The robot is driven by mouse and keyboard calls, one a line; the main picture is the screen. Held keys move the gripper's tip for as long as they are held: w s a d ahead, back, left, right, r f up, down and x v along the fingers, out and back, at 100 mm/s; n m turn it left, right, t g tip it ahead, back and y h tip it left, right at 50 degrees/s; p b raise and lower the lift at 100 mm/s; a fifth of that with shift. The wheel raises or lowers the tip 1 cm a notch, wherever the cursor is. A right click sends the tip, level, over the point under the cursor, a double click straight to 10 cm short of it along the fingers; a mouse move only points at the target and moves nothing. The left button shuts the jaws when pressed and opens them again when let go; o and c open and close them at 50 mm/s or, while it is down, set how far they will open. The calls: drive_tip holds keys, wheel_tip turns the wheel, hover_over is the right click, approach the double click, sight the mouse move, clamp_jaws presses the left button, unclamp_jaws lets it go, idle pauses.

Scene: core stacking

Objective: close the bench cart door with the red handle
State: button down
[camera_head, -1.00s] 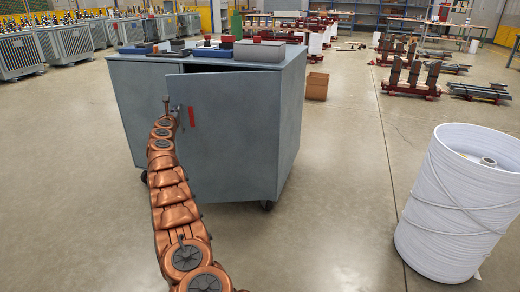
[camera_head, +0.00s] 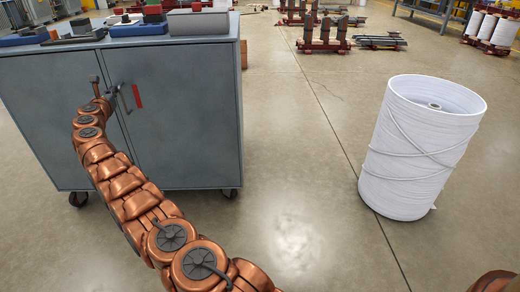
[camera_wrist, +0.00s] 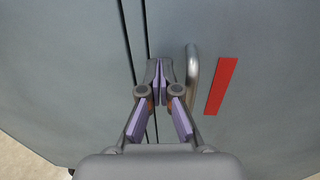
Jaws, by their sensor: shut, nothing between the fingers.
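The grey bench cart (camera_head: 200,110) stands at the left of the head view. Its right door (camera_head: 185,120) has a metal bar handle (camera_head: 124,100) beside a red strip (camera_head: 138,96). This door looks nearly flush with the front; dark lines show along its free edge, and I cannot tell whether it is fully closed. My gripper (camera_head: 112,92) is at the front by the seam, left of the handle. In the wrist view my gripper (camera_wrist: 160,72) is shut and empty, its tips at the door's edge beside the handle (camera_wrist: 192,75) and red strip (camera_wrist: 221,85). Exact contact is unclear.
A grey box (camera_head: 198,21) and several tools and cases lie on the cart top. A large white cable reel (camera_head: 420,150) stands on the floor at right. The floor between cart and reel is clear. Several racks of parts stand at the back.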

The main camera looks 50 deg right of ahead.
drive_tip(key=shift+s+d+f, duration=0.1)
drive_tip(key=shift+d, duration=0.55)
drive_tip(key=shift+a+b, duration=0.1)
drive_tip(key=shift+b, duration=0.2)
